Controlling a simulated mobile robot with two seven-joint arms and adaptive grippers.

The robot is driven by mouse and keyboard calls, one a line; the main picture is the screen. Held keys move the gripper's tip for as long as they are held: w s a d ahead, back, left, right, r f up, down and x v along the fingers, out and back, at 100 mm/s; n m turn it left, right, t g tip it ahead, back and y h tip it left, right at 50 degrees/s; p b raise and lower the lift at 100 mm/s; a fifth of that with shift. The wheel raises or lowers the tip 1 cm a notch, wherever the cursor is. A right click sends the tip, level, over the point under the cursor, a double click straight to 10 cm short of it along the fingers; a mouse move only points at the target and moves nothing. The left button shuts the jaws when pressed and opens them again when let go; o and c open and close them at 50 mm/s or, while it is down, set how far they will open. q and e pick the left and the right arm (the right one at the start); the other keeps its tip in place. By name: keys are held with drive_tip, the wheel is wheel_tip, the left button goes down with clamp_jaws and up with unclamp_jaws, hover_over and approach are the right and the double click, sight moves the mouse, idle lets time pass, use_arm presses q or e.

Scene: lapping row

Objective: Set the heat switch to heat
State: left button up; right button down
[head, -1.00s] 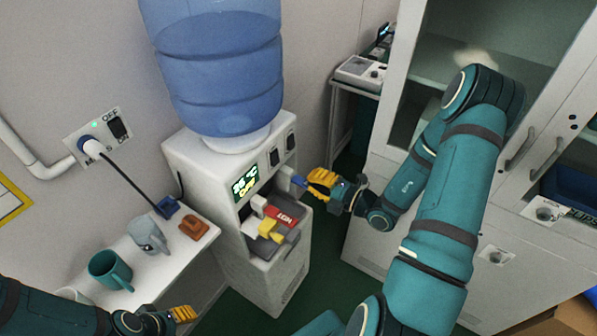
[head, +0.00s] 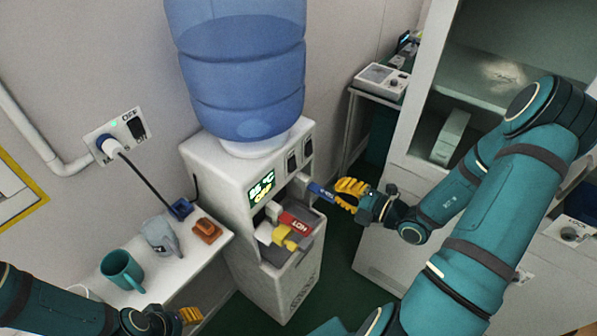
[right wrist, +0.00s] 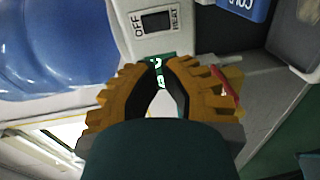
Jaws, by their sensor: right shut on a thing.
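The white water dispenser (head: 262,182) stands at the centre of the head view under a blue bottle (head: 240,75). Two dark rocker switches sit high on its front, right of a lit green display (head: 261,187). The heat switch (head: 292,162) looks to be the one nearer the display. In the right wrist view the heat switch (right wrist: 158,21) lies beyond the fingertips, marked OFF and HEAT; its position is unclear. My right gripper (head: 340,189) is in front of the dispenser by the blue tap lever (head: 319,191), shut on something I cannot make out. My left gripper (head: 190,315) is low, apart from the dispenser.
A white shelf left of the dispenser holds a teal mug (head: 121,270), a grey mug (head: 160,237) and an orange-brown object (head: 206,231). Red and yellow items (head: 293,222) lie in the dispenser's recess. A grey cabinet (head: 410,160) stands at the right.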

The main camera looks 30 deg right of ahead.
sight(292, 169)
drive_tip(key=shift+r, duration=0.15)
idle(0.4)
drive_tip(key=b+x, duration=0.1)
drive_tip(key=x, duration=0.8)
drive_tip(key=b+x, duration=0.1)
drive_tip(key=x, duration=0.3)
drive_tip(key=shift+w+a+f+b, duration=0.2)
drive_tip(key=shift+w+f+b, duration=0.1)
drive_tip(key=shift+w, duration=0.05)
drive_tip(key=shift+w, duration=0.1)
